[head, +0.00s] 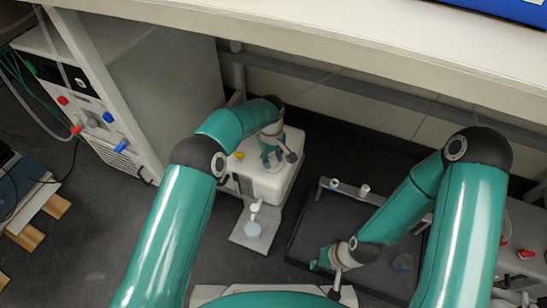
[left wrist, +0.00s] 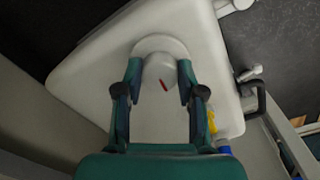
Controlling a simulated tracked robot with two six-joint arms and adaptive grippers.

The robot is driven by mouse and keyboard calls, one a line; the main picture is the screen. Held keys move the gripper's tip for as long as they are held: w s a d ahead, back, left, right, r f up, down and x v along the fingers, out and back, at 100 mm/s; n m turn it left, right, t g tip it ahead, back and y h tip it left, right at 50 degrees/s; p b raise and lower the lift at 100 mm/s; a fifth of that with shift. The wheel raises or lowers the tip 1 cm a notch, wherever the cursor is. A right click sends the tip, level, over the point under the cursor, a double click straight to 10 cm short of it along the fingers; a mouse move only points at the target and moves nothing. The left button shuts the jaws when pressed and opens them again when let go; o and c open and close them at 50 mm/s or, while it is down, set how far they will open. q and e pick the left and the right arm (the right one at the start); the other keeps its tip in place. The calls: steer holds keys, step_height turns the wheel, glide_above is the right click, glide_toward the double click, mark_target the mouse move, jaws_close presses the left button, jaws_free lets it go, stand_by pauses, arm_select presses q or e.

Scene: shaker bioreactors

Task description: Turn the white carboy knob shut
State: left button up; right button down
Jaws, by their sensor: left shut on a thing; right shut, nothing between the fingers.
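The white carboy (head: 275,183) stands on the floor beside the cabinet, and its top fills much of the left wrist view (left wrist: 90,75). The white knob (left wrist: 160,70) with a red mark sits on a round collar on the carboy's top. My left gripper (left wrist: 159,82) is shut on the knob, one finger on each side. In the head view my left gripper (head: 272,160) is over the carboy's top and hides the knob. My right gripper (head: 318,265) is shut and empty, low over the dark tray, well away from the carboy.
A dark tray (head: 300,250) lies right of the carboy, with small white fittings (head: 364,189) on its back edge. A cabinet with coloured connectors (head: 108,117) stands at left. A bench top (head: 330,35) overhangs behind.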

arm_select(q)
steer(key=m, duration=0.8)
steer(key=shift+a+m+p, duration=0.1)
steer(key=shift+m+p, duration=0.2)
steer(key=m, duration=0.4)
steer(key=shift+m, duration=0.3)
steer(key=shift+m+g, duration=0.3)
steer(key=shift+m, duration=1.5)
steer(key=o, duration=1.1)
steer(key=shift+o, duration=0.2)
